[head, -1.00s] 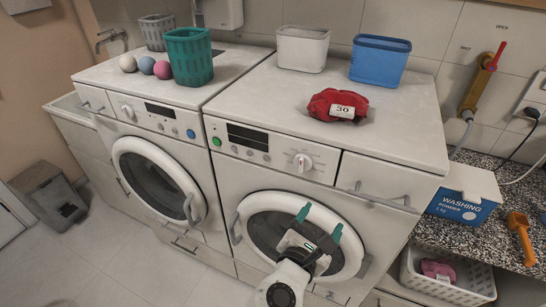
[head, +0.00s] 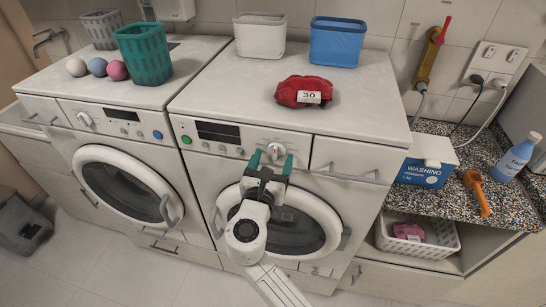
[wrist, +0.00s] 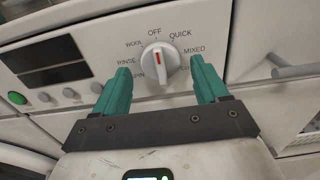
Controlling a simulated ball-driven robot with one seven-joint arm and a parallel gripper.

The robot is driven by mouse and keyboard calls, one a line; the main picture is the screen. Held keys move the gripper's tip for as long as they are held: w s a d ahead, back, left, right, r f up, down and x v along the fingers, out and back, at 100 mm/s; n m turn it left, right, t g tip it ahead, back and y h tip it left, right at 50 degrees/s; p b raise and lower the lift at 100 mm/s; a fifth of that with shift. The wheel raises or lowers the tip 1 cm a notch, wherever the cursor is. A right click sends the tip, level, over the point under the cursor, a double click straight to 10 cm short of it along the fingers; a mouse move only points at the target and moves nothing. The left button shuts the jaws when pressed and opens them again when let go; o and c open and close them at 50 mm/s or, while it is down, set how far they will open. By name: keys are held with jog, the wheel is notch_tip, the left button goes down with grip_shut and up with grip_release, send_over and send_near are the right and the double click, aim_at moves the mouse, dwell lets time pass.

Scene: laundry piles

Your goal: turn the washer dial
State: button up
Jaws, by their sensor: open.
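The washer dial (head: 275,151) is a round white knob with a red mark on the front panel of the right-hand machine (head: 250,101). In the wrist view the dial (wrist: 159,63) is ringed by the words OFF, QUICK, MIXED, WOOL, RINSE and one partly hidden by a finger. Its red mark points up, near OFF. My gripper (head: 271,163) has two teal fingers and is open. In the wrist view my gripper (wrist: 159,85) has one finger on each side of the dial, a little below it. I cannot tell whether they touch the panel.
A red cloth tagged 30 (head: 303,92), a white bin (head: 260,38) and a blue bin (head: 337,45) stand on the machine top. A drawer handle (head: 350,175) sticks out right of the dial. A green button (head: 186,140) is at the panel's left.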

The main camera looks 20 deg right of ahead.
jog(key=shift+w+d, duration=0.3)
jog(key=c, duration=1)
